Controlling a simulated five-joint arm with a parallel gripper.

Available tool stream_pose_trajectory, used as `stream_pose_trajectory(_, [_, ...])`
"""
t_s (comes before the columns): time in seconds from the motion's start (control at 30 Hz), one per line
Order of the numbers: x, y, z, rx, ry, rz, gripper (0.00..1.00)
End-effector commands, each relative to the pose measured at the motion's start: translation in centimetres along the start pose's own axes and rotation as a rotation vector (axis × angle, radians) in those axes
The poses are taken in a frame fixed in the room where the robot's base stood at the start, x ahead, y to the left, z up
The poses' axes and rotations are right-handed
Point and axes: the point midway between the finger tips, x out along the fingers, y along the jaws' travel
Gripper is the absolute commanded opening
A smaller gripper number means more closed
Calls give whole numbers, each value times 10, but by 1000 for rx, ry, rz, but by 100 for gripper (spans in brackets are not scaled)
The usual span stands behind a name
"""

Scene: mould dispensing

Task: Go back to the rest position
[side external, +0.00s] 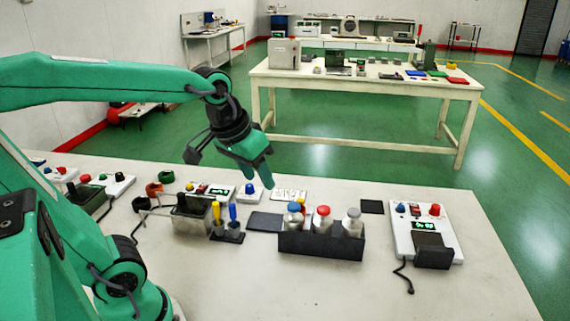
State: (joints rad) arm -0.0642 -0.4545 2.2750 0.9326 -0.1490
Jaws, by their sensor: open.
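My gripper (230,172) is at the end of my green arm, in the air above the back part of the white worktable (330,290). Its dark finger is at the left and its green finger at the right, with a gap between them. It is open and I see nothing held in it. It is above and to the left of a dark rack (320,246) that holds bottles with a blue cap (294,207), a red cap (323,211) and a grey cap (353,214).
A white device with a green display (425,226) stands at the right. A dark-topped container (192,213) and yellow and blue handled tools (226,216) stand left of the rack. Several small devices line the back left. The front right of the table is clear.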

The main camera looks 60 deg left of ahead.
Motion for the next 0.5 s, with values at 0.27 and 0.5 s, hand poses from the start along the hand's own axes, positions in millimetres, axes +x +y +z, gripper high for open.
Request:
stream_pose_trajectory(0.27, [-10, 4, 47, 139, 70, 25, 43])
stream_pose_trajectory(0.5, [-10, 4, 67, 201, 99, 35, 43])
